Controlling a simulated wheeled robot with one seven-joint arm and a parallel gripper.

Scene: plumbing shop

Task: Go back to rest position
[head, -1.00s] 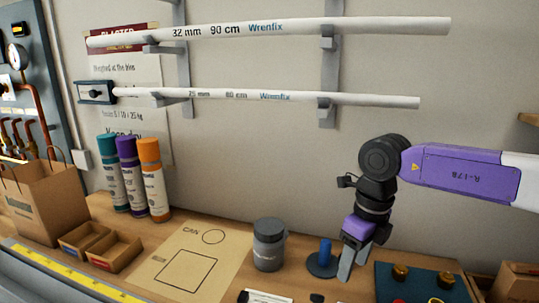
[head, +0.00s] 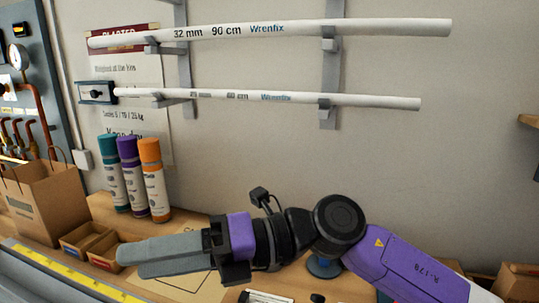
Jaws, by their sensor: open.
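My gripper (head: 132,262) is in the lower middle of the head view, at the end of my purple and black arm. It points left, with its two grey fingers stretched over the drawn mat on the bench. The fingers look close together from this side, one partly behind the other, but the jaws are open and nothing shows between them. The fingertips are near the small cardboard bins in the picture. My arm hides the grey jar and most of the blue post's round base (head: 325,268).
Teal, purple and orange canisters (head: 154,182) stand behind the fingers. Small bins (head: 104,254) and a paper bag (head: 38,205) are at left. A yellow ruler strip (head: 75,285) runs along the front.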

